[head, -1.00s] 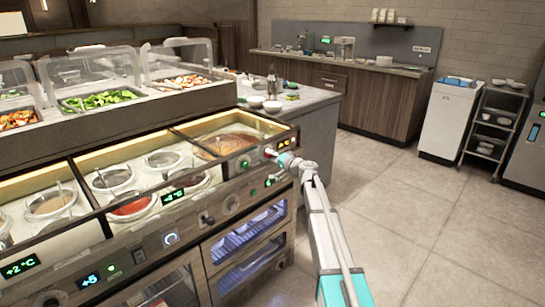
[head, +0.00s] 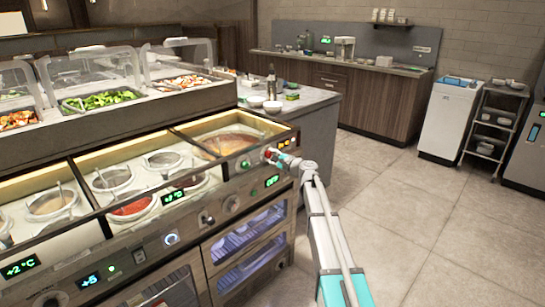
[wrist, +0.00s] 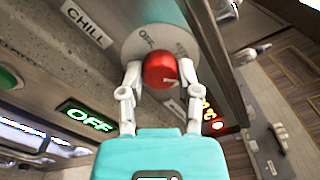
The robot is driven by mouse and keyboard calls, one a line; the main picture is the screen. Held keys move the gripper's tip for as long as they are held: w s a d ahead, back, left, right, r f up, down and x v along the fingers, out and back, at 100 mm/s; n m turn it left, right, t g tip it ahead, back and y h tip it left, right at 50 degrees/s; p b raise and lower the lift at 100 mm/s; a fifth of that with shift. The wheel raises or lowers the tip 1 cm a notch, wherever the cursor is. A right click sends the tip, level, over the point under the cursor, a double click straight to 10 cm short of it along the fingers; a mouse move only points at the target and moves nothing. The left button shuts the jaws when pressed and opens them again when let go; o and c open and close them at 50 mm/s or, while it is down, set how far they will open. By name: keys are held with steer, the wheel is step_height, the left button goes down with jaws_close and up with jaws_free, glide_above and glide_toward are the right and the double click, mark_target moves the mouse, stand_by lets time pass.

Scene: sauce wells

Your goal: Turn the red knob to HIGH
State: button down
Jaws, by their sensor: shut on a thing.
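The red knob (wrist: 160,70) sits on a round grey dial plate (wrist: 135,45) on the counter's front panel. The plate carries an OFF mark at its upper left and another mark at the right that is too blurred to read. A pale pointer line on the knob is toward the lower right in the wrist view. My gripper (wrist: 161,76) is shut on the knob, one finger on each side. In the head view my gripper (head: 277,157) is at the right end of the panel, and the knob (head: 268,152) shows small beside it.
A green button (wrist: 8,77), a CHILL label (wrist: 87,23), a green OFF display (wrist: 88,117) and an orange display (wrist: 208,108) surround the dial. Sauce wells (head: 113,178) lie left of my gripper. The floor (head: 420,220) at the right is clear.

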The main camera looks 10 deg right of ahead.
steer(key=m, duration=0.3)
steer(key=shift+w+d+m, duration=0.1)
steer(key=shift+w+m, duration=0.1)
steer(key=shift+m, duration=0.2)
steer(key=shift+r+m, duration=0.1)
steer(key=shift+m, duration=1.9)
steer(key=shift+c, duration=1.5)
jaws_free()
steer(key=shift+s, duration=0.1)
